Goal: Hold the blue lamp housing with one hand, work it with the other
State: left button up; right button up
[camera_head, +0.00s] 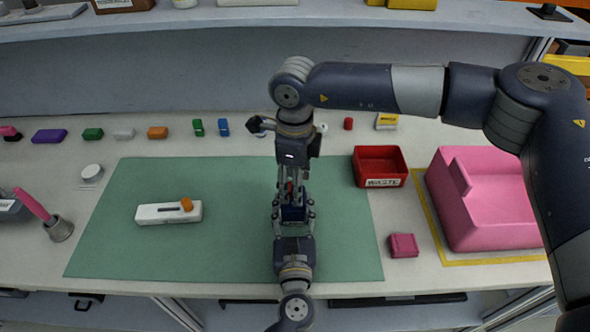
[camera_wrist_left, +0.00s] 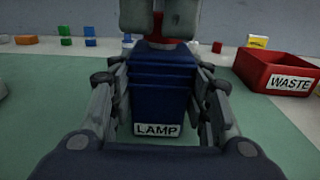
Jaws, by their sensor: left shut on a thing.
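The blue lamp housing (camera_head: 292,214) is over the middle of the green mat, between my two grippers. In the left wrist view the housing (camera_wrist_left: 160,95) faces me with a white "LAMP" label low on it. My left gripper (camera_head: 293,207) reaches up from the near edge and is shut on the housing, with fingers on both sides. My right gripper (camera_head: 291,184) comes from above and behind, at the housing's top. A red part (camera_wrist_left: 166,43) shows between its grey fingers and the housing. I cannot tell whether the right fingers grip it.
A white device with an orange knob (camera_head: 168,212) lies on the green mat (camera_head: 120,250). A red "WASTE" bin (camera_head: 380,178), small pink block (camera_head: 403,246) and large pink form (camera_head: 490,210) stand right. Small coloured blocks line the back. The mat's left half is otherwise clear.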

jog(key=shift+f, duration=0.1)
jog(key=c, duration=1.1)
jog(key=shift+r, duration=3.1)
pick_arm(q)
jog(key=o, duration=1.5)
jog(key=shift+s, duration=0.15)
